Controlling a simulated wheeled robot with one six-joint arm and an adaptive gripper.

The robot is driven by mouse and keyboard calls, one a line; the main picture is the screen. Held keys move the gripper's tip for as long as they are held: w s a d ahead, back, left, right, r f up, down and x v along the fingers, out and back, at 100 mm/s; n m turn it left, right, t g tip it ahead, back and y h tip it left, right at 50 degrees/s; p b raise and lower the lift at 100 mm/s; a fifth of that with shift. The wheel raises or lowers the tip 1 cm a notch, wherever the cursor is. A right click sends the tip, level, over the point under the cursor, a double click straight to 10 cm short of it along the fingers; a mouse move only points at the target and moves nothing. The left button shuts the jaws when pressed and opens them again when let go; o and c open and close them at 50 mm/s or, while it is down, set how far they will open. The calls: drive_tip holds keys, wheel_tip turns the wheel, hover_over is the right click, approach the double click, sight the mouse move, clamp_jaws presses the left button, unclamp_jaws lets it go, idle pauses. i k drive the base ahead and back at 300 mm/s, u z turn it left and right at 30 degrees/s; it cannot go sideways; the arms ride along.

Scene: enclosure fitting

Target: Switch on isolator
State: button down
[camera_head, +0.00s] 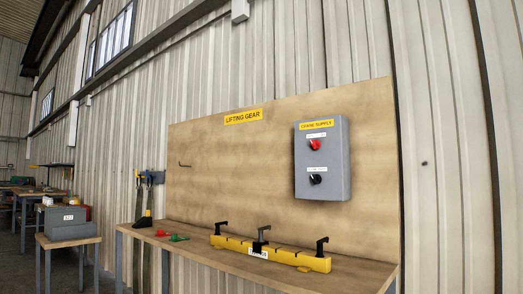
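A grey enclosure (322,180) with a yellow "CRANE SUPPLY" label is mounted on the wooden backboard at the right. It carries a red rotary knob (314,144) above and a black rotary knob (316,179) below, each under a small white label. The small labels are too small to read clearly, and I cannot tell which knob is the isolator. I cannot tell the exact switch position of either knob. My gripper does not show in this view.
A wooden bench (190,248) runs below the backboard (240,160). On it lie a yellow beam (290,254) with black hooks, a red item (162,233) and a green item (179,238). The space before the enclosure is clear. A stool-like table with a grey box (70,222) stands left.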

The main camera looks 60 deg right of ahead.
sight(315, 145)
drive_tip(key=z, duration=0.3)
drive_tip(key=i, duration=1.05)
drive_tip(key=z, duration=1.45)
drive_tip(key=i, duration=0.5)
drive_tip(key=z, duration=0.45)
